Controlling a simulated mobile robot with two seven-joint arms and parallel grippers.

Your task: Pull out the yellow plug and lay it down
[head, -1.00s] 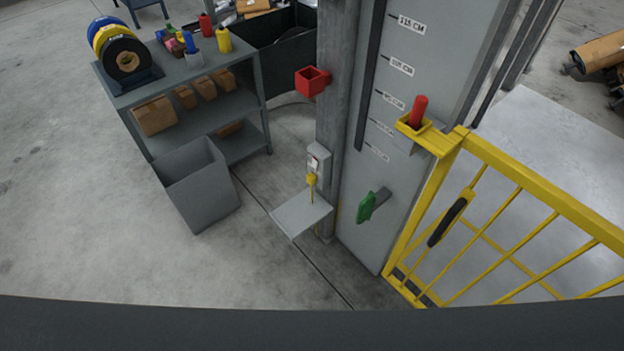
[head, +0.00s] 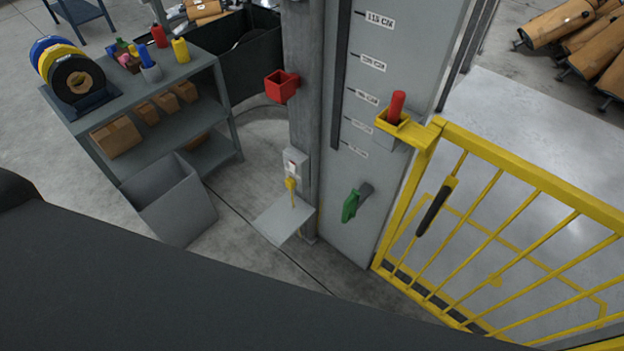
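The yellow plug (head: 291,184) sits at the lower part of a small light-grey socket box (head: 295,163) on the grey post. A thin yellow cord hangs down from it. A small grey shelf plate (head: 284,219) sticks out from the post just below the plug, and its top looks bare. Neither of my grippers shows in the head view. A large dark part, probably mine, fills the bottom and lower left of the view.
A red holder (head: 282,86) is on the post (head: 302,120) above the socket. A green handle (head: 351,205) sticks out from the grey panel. A yellow gate (head: 540,180) stands at the right. A grey bin (head: 172,205) and shelf unit (head: 190,125) stand left; floor between is clear.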

